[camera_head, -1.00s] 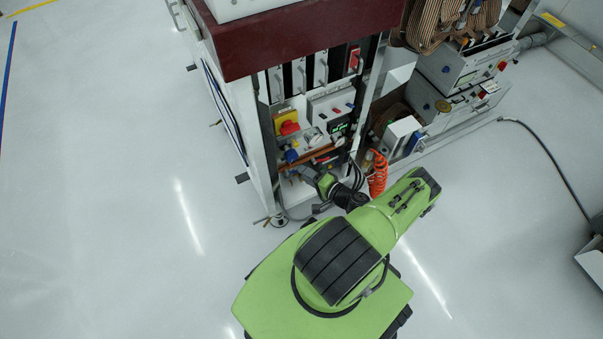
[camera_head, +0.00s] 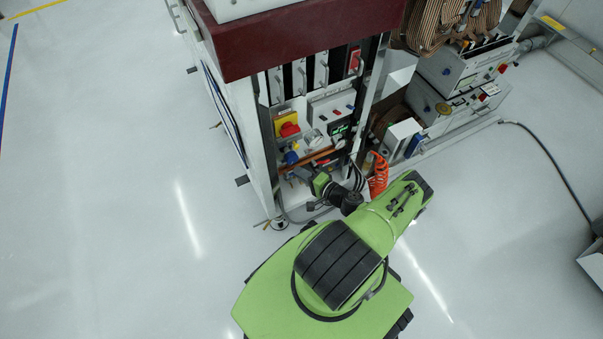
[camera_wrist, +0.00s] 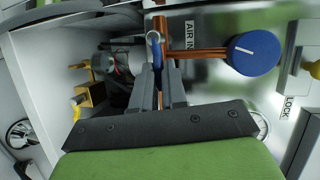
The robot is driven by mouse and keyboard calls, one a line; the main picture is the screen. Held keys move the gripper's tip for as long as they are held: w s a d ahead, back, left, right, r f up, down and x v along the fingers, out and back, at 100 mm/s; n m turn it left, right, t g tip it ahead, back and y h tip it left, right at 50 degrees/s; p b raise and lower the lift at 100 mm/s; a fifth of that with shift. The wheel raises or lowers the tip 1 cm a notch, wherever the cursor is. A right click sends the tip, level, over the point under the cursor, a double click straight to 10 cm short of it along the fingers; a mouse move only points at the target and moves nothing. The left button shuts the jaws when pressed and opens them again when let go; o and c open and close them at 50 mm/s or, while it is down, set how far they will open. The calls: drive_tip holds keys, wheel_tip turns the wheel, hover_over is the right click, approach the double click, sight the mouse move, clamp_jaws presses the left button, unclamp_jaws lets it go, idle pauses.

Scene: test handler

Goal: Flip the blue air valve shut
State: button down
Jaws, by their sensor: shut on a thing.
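The blue air valve handle (camera_wrist: 155,46) shows in the wrist view as a narrow blue lever with a pale, rounded end, beside a copper pipe (camera_wrist: 205,54) and an "AIR IN" label (camera_wrist: 190,34). My gripper (camera_wrist: 159,72) is shut on this handle, with its grey fingers on either side. The fingers hide the handle's lower part. In the head view, my gripper reaches into the lower bay of the cabinet and its fingertips are too small to make out. A blue part (camera_head: 291,157) shows there, close to the copper pipe.
A round blue knob (camera_wrist: 253,54) with a white line sits right of the handle. A "LOCK" label (camera_wrist: 291,107) is at the far right. In the head view, a red-and-yellow switch (camera_head: 289,129) is above, and a coiled orange hose (camera_head: 378,178) hangs at right.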

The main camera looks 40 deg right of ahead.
drive_tip(key=shift+f+m+t+y, duration=0.3)
drive_tip(key=shift+f+m, duration=0.05)
drive_tip(key=shift+m, duration=0.35)
drive_tip(key=c, duration=1.2)
unclamp_jaws()
drive_tip(key=p+v, duration=0.2)
drive_tip(key=v, duration=1.3)
drive_tip(key=shift+s+r, duration=0.1)
drive_tip(key=shift+s, duration=0.3)
